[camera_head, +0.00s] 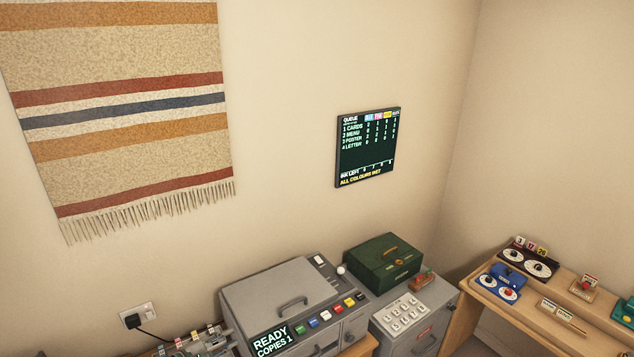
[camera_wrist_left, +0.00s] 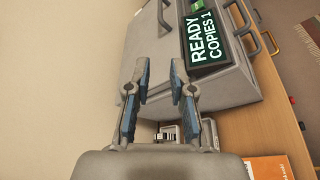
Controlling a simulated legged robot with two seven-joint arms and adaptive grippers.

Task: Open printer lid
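The grey printer (camera_head: 334,341) stands at the bottom middle of the head view. Its lid (camera_head: 262,292) lies flat and shut, with a raised handle (camera_head: 292,304) on top. The printer's display reads READY, COPIES 1. In the left wrist view the printer lid (camera_wrist_left: 153,42) and its handle (camera_wrist_left: 163,15) lie beyond my fingers. My left gripper (camera_wrist_left: 160,66) is open, with nothing between its fingertips. My right gripper is in neither view.
A grey cabinet with a keypad (camera_head: 404,313) and a green box (camera_head: 382,260) stands right of the printer. Coloured buttons (camera_head: 326,314) line the printer's front. A wall plug (camera_head: 135,320) and small coloured items (camera_head: 180,344) are on the left. A wooden desk (camera_head: 520,305) stands at right.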

